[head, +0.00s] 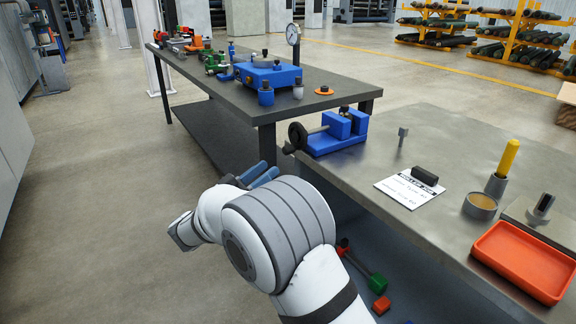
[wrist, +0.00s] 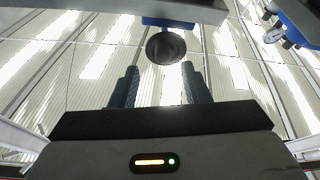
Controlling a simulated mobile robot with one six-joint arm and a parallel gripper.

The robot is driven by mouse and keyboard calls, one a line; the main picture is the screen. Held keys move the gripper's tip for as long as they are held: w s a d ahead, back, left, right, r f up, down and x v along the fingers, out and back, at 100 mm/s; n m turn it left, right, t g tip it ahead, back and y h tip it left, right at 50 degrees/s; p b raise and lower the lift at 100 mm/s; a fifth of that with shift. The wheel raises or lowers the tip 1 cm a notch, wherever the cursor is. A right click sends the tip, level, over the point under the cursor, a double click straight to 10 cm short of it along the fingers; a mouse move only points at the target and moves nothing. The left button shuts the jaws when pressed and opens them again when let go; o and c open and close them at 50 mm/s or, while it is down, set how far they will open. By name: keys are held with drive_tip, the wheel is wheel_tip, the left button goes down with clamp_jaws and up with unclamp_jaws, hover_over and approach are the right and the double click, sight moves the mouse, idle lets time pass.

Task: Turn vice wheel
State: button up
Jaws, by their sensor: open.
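The blue vice (head: 340,130) sits on the near left corner of the right workbench. Its black wheel (head: 297,136) faces left, past the bench edge. My gripper (head: 261,174) has blue fingers, and in the head view it is below and left of the wheel, apart from it. In the wrist view, which looks up towards the ceiling, the round dark wheel (wrist: 166,47) shows beyond and between the tips of my open gripper (wrist: 160,75). Nothing is between the fingers. Part of the vice (wrist: 168,23) shows behind the wheel.
The right workbench (head: 440,140) carries a paper sheet (head: 409,190), a yellow-handled tool (head: 507,158), a round tin (head: 480,206) and a red tray (head: 525,260). A second workbench (head: 220,90) with blue equipment stands behind. Floor at the left (head: 90,200) is free.

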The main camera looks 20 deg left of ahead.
sight(285, 153)
drive_tip(key=x, duration=0.7)
drive_tip(key=shift+w+r+b, duration=0.15)
drive_tip(key=shift+w+b, duration=0.05)
drive_tip(key=shift+b, duration=0.15)
clamp_jaws()
